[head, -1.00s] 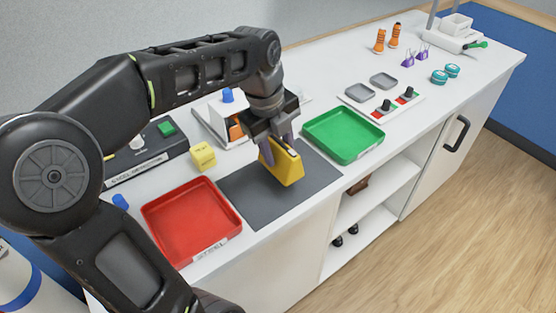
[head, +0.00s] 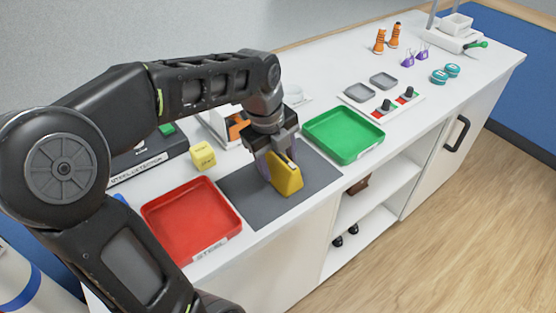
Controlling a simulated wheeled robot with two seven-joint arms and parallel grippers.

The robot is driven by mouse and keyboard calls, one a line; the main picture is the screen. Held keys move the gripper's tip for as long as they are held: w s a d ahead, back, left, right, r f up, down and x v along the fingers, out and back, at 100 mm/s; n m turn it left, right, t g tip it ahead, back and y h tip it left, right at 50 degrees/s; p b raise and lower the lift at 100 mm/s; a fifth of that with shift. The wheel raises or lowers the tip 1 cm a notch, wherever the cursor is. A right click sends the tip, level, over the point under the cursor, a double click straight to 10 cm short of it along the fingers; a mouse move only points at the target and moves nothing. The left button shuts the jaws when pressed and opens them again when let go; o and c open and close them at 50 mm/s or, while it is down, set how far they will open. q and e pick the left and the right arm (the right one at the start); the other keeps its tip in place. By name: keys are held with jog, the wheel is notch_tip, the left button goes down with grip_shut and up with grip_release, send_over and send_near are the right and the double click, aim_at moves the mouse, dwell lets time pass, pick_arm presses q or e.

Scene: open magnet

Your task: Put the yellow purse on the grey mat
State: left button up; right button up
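The yellow purse (head: 287,180) is upright over the grey mat (head: 240,190), its bottom at or very near the mat surface. Whether it fully rests there is hard to tell. My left gripper (head: 278,160) comes down from above with its purple-grey fingers on either side of the purse's top, shut on it. The fingers hide part of the purse's upper left side. My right gripper is not in view.
A red tray (head: 192,222) lies left of the mat and a green tray (head: 343,136) right of it. A yellow cube (head: 202,156) stands behind the mat. Small grey dishes (head: 383,81), orange boots (head: 380,42) and teal tins (head: 439,76) stand farther right.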

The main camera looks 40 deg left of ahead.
pick_arm(q)
jog(key=shift+o, duration=0.2)
jog(key=shift+r, duration=0.1)
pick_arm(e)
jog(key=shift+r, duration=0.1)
pick_arm(q)
jog(key=shift+r, duration=0.15)
notch_tip(320, 180, up, 12)
jog(key=s, duration=0.2)
jog(key=shift+a+f, duration=0.25)
jog(key=shift+a, duration=0.05)
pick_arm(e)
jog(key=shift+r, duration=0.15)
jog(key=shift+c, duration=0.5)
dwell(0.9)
